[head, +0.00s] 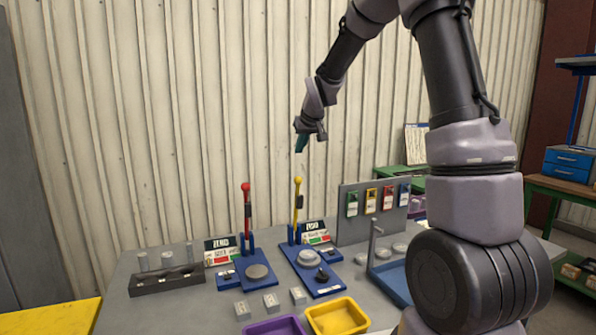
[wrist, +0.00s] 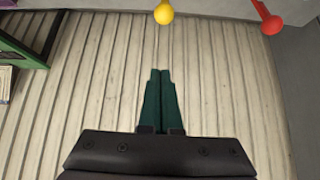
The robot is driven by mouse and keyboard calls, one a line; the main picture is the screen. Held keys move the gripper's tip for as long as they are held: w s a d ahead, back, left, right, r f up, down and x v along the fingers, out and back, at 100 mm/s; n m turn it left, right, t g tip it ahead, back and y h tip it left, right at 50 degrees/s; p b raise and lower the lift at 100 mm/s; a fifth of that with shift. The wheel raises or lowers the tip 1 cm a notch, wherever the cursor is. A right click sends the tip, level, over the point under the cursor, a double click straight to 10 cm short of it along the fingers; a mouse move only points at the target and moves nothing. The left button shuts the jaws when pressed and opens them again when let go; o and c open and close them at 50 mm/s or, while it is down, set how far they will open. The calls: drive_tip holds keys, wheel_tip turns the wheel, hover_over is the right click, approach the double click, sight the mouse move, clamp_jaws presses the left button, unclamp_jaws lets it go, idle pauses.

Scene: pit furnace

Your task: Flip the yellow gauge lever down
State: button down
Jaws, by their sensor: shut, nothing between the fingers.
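The yellow gauge lever (head: 298,208) stands upright on a blue base in the head view, with a yellow ball at its top. Its yellow knob (wrist: 164,12) also shows at the top middle of the wrist view. My gripper (head: 301,147) is above the lever's knob in the head view, apart from it, with its fingers pointing down. In the wrist view its two green fingers (wrist: 160,73) are closed together with nothing between them. A similar red lever (head: 247,210) stands upright to the left of the yellow one, and its red knob (wrist: 271,22) shows at the wrist view's top right.
The grey table (head: 180,318) also holds a dark rack (head: 167,280) at left, a purple tray (head: 273,327) and a yellow tray (head: 338,317) in front. A grey panel with coloured tags (head: 346,228) stands right of the levers. A corrugated wall is behind.

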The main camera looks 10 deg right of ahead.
drive_tip(key=shift+w+a+f, duration=0.1)
drive_tip(key=shift+w+f, duration=0.35)
drive_tip(key=shift+f, duration=1.05)
drive_tip(key=shift+w+a+f, duration=0.1)
drive_tip(key=shift+w+f, duration=0.3)
drive_tip(key=shift+f, duration=1.15)
drive_tip(key=shift+w+a+f, duration=0.1)
drive_tip(key=shift+w+f, duration=0.35)
drive_tip(key=shift+f, duration=1.05)
